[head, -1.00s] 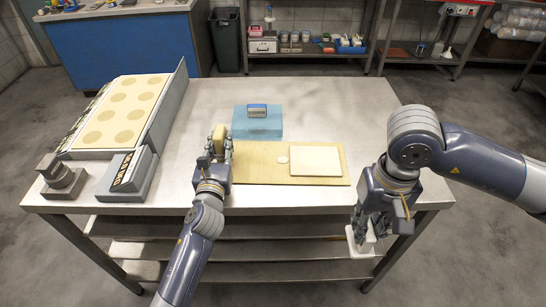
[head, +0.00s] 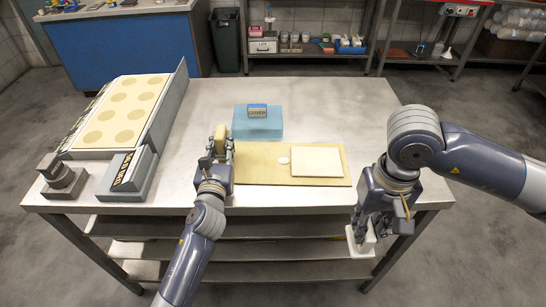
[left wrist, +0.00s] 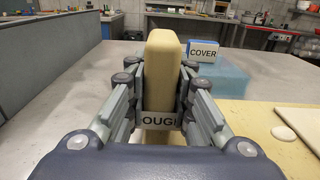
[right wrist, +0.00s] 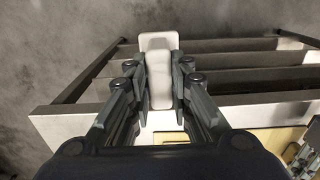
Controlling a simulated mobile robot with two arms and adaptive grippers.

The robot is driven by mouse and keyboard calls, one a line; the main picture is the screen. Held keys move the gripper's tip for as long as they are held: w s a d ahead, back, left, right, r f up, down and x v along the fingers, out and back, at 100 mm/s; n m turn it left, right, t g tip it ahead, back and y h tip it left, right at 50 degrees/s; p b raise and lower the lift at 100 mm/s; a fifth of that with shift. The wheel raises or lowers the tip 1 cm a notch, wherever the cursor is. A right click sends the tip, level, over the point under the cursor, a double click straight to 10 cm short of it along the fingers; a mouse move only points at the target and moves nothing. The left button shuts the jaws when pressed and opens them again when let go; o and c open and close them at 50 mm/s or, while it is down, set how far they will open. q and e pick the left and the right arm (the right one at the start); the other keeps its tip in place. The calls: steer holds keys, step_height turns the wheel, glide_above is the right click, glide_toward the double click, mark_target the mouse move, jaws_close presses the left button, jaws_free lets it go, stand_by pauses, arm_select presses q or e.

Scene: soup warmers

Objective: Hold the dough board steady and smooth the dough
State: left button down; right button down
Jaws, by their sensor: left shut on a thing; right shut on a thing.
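The dough board (head: 260,174) lies flat on the steel table, with a flat, pale square of dough (head: 316,161) on its right part and a small pale disc (head: 284,160) beside it. My left gripper (head: 218,150) is at the board's left end, shut on an upright beige handle (left wrist: 163,75). A label partly reading "OUGH" shows between its fingers in the left wrist view. My right gripper (head: 366,222) is shut on a white block-like smoother (right wrist: 160,70), beyond the table's front edge at the right, apart from the dough. The smoother's lower face is hidden.
A blue translucent block (head: 257,126) with a "COVER" sign (head: 257,111) stands behind the board. At left are a tray of round shapes (head: 115,115) with a grey wall, a grey labelled box (head: 127,176) and a dark metal block (head: 62,178). The table's back right is clear.

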stand_by(0.6)
steer(key=w+a+r, duration=0.2)
steer(key=w+a, duration=0.2)
steer(key=w, duration=0.4)
steer(key=w+a+r, duration=0.3)
steer(key=w+a, duration=0.1)
steer(key=w, duration=0.5)
steer(key=w+a+r, duration=0.2)
steer(key=w+a, duration=0.1)
steer(key=w, duration=0.5)
glide_above(298, 162)
steer(key=shift+f, duration=2.9)
steer(key=shift+f, duration=1.2)
